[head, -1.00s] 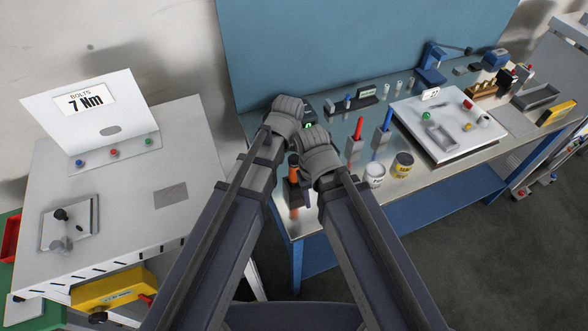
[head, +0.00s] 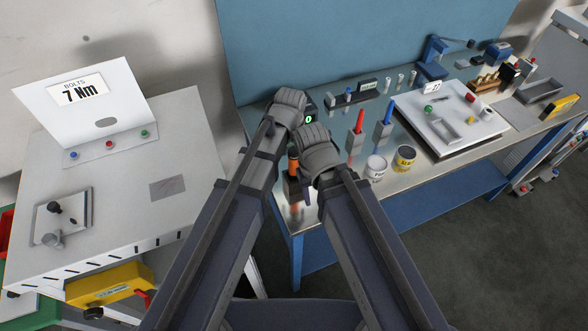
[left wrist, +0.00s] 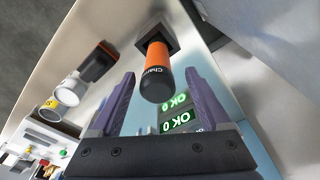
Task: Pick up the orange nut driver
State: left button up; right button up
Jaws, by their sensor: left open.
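The orange nut driver (left wrist: 157,62) has an orange body with a black rounded end and partly readable white lettering. In the left wrist view it stands in a dark square holder (left wrist: 150,36). In the head view, parts of the orange driver (head: 293,164) show between my arms, mostly hidden. My left gripper (left wrist: 160,76) is open, with one purple finger on each side of the driver's black end; I see gaps, no grip. In the head view my left gripper (head: 289,103) shows mainly as its wrist. My right gripper (head: 318,155) is close beside it, its fingers hidden.
A unit with a lit green display (left wrist: 178,121) is near the driver. Red (head: 359,122) and blue (head: 387,115) drivers stand to the right, behind two cups (head: 376,168). The grey table (head: 120,200) at left has free room.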

aim_at(294, 169)
pick_arm(q)
jog(key=f+b, duration=0.2)
jog(key=f, duration=0.1)
jog(key=f+b, duration=0.1)
jog(key=shift+w+d+f+b, duration=0.25)
jog(key=shift+w+b, duration=0.1)
jog(key=shift+b, duration=0.05)
jog(key=shift+r, duration=0.1)
grip_shut()
